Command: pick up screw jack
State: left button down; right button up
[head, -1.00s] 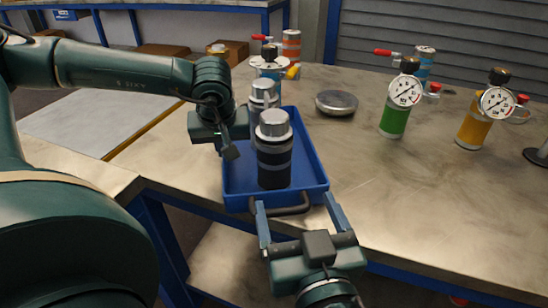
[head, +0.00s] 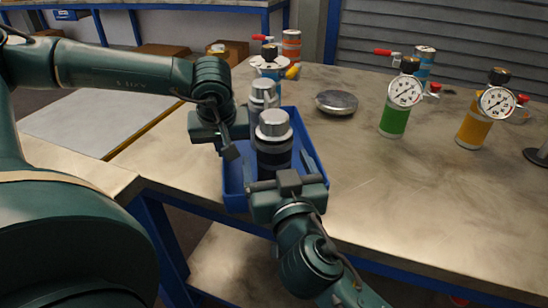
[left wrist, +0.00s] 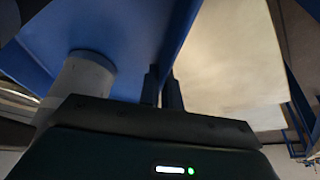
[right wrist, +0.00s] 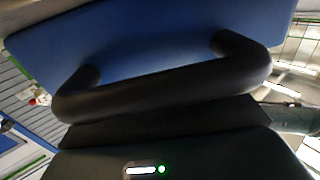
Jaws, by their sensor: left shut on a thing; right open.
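A blue tray (head: 233,196) holds a black cylinder with a silver cap (head: 273,130) in front and a grey silver-capped cylinder (head: 262,95) behind it. I cannot tell which is the screw jack. My left gripper (head: 231,150) is shut on the tray's left wall; in the left wrist view its fingers (left wrist: 162,88) pinch the blue wall beside a grey cylinder (left wrist: 80,85).
A round metal disc (head: 337,102) lies right of the tray. Green (head: 394,120) and orange (head: 474,128) gauge-topped vessels stand further right. A blue vessel with a red lever (head: 268,65) stands behind the tray. The bench's right front is clear.

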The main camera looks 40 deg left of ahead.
aim_at(277, 121)
jog(key=shift+w+a, duration=0.25)
jog(key=shift+a, duration=0.05)
jog(key=shift+c, duration=0.2)
jog(key=c, duration=1.5)
jog(key=shift+r, duration=0.15)
jog(key=shift+c, duration=0.3)
notch_tip(277, 121, up, 10)
pick_arm(q)
jog(key=c, duration=1.5)
grip_release()
